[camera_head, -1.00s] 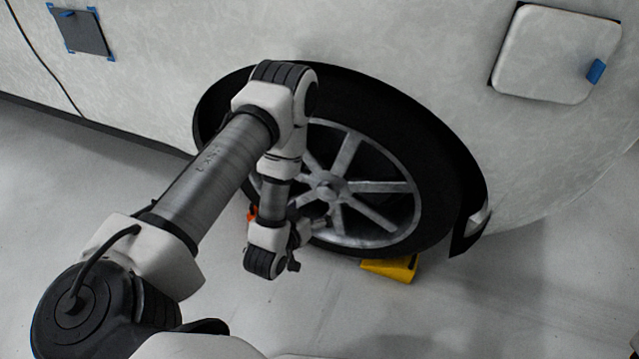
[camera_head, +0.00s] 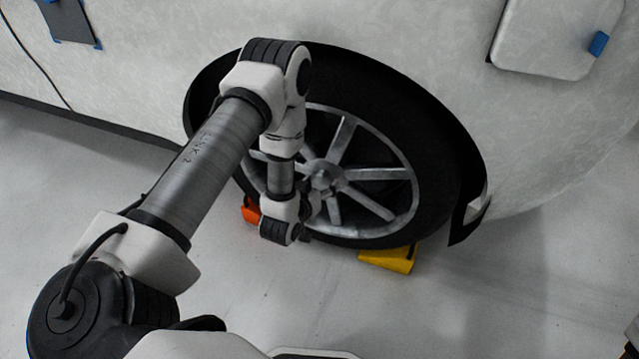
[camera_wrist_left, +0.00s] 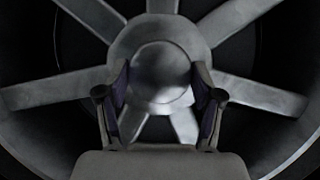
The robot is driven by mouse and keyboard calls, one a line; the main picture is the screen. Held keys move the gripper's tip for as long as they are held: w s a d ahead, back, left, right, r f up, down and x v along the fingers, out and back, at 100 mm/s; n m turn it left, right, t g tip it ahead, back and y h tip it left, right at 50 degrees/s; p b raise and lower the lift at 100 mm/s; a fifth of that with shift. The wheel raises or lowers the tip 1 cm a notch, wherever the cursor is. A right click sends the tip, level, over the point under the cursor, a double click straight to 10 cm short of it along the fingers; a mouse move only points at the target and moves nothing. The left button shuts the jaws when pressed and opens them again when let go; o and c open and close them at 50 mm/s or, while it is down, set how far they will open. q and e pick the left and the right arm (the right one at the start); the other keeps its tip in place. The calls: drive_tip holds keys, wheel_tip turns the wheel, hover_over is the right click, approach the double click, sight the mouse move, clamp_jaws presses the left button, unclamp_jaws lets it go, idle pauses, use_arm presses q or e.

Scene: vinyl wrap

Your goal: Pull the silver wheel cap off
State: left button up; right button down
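The silver wheel cap (camera_head: 323,179) is the round piece at the hub of the spoked wheel (camera_head: 375,174). In the left wrist view, the cap (camera_wrist_left: 161,72) is a dull silver disc in the middle, with spokes spreading out around it. My left gripper (camera_head: 316,203) is just in front of the hub in the head view. In the left wrist view, my left gripper (camera_wrist_left: 160,75) is open, with one finger on each side of the cap. I cannot tell whether the fingers touch it. My right gripper is in neither view.
A yellow wedge (camera_head: 388,260) and an orange wedge (camera_head: 251,211) sit on the floor by the tyre (camera_head: 437,180). The pale car body (camera_head: 400,40) surrounds the wheel, with a panel (camera_head: 555,38) carrying a blue tab at upper right.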

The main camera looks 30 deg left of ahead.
use_arm(q)
drive_tip(key=o, duration=0.6)
drive_tip(key=shift+c, duration=0.2)
drive_tip(key=c, duration=0.7)
drive_tip(key=shift+s+d+p, duration=0.15)
drive_tip(key=shift+s+p, duration=0.2)
drive_tip(key=shift+s, duration=0.3)
drive_tip(key=shift+s, duration=0.25)
drive_tip(key=s, duration=0.2)
drive_tip(key=s+d+p, duration=0.1)
drive_tip(key=s, duration=0.3)
drive_tip(key=shift+d+p, duration=0.3)
drive_tip(key=shift+p, duration=0.1)
drive_tip(key=shift+s, duration=0.1)
